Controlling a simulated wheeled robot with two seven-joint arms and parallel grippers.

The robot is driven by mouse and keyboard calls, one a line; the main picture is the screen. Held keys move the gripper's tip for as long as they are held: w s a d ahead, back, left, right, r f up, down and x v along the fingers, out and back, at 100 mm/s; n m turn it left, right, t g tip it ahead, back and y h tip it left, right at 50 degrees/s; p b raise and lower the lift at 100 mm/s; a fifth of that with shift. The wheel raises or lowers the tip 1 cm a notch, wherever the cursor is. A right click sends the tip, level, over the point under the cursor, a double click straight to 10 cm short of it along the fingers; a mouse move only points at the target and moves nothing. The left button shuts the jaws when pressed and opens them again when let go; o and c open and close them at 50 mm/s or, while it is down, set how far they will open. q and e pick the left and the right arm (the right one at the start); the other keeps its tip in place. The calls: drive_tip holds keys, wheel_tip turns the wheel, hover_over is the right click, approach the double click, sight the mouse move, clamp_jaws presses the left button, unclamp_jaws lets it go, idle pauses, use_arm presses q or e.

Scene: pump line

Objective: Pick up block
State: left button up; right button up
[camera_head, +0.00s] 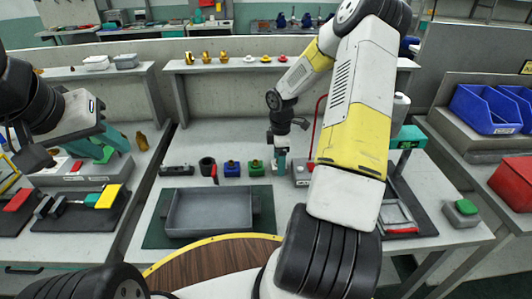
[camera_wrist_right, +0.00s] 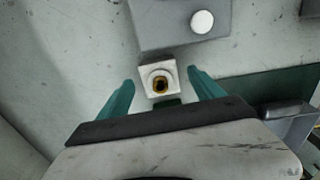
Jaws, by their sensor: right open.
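A pale grey block (camera_wrist_right: 149,86) with a dark, brass-rimmed hole in its top shows in the right wrist view. It sits between the two teal fingers of my right gripper (camera_wrist_right: 161,79), with a gap on either side. My right gripper is open. In the head view the right gripper (camera_head: 281,158) points down over the bench, and it mostly hides the pale block. A blue block (camera_head: 232,170) and a green block (camera_head: 255,169) stand in a row to its left. My left gripper (camera_head: 104,152) is over the left bench; its finger gap is unclear.
A grey box (camera_wrist_right: 185,22) with a white round button lies just beyond the block. A shallow grey tray (camera_head: 215,233) on a dark mat lies nearer me. A black ring-shaped part (camera_head: 207,167) is left of the blue block. A shelf (camera_head: 230,66) runs behind.

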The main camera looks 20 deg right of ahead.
drive_tip(key=shift+f, duration=0.2)
clamp_jaws()
drive_tip(key=shift+r, duration=0.1)
